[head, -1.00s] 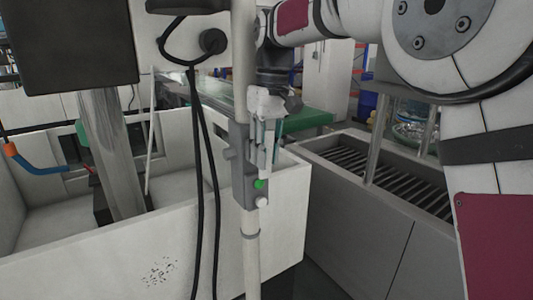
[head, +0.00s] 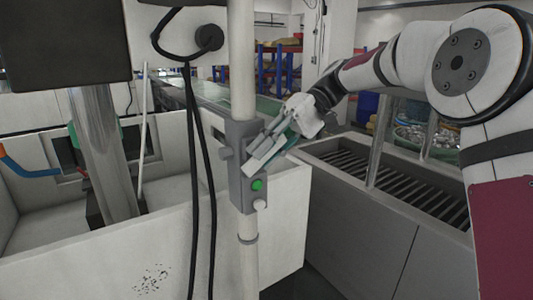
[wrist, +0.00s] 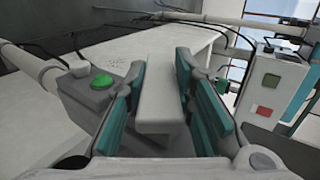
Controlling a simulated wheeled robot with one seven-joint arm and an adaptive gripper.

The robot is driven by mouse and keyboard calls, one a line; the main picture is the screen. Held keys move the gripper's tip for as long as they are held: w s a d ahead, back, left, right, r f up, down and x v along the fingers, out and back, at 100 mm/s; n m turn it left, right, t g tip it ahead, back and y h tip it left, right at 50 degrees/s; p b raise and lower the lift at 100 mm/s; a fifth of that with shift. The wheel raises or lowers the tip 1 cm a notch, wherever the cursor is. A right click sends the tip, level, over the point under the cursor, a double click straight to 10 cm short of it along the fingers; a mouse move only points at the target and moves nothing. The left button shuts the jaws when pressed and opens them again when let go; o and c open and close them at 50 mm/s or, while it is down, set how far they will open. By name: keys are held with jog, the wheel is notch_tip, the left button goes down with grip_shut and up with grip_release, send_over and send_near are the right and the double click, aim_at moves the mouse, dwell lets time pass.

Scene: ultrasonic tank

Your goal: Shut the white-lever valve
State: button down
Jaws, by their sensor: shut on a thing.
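The valve is a grey box-shaped body (head: 240,168) on an upright white pipe (head: 243,60), with a green button (head: 257,185) and a pale round knob (head: 260,205) low on its face. The white lever (head: 262,160) slants up to the right from the body. In the wrist view the lever (wrist: 160,95) lies between the two teal-padded fingers of my gripper (wrist: 163,105). My gripper (head: 276,139) is shut on it, coming in from the upper right. The lever's pivot is hard to make out. The green button also shows in the wrist view (wrist: 102,82).
A white tank (head: 150,255) stands behind and left of the pipe. Black cables (head: 195,180) hang just left of the pipe. A slatted roller counter (head: 400,185) stands to the right. A grey box with red and green buttons (wrist: 270,90) shows in the wrist view.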

jog(key=g+y, duration=0.2)
jog(key=y, duration=0.1)
jog(key=shift+w+d+f, duration=0.1)
jog(key=shift+f, duration=0.05)
jog(key=shift+g+y, duration=0.8)
jog(key=shift+y, duration=0.4)
jog(key=c, duration=1.4)
grip_release()
jog(key=shift+o, duration=0.2)
jog(key=v, duration=1.1)
jog(key=shift+w+d+f, duration=0.2)
jog(key=shift+d+f, duration=0.05)
jog(key=shift+d, duration=0.1)
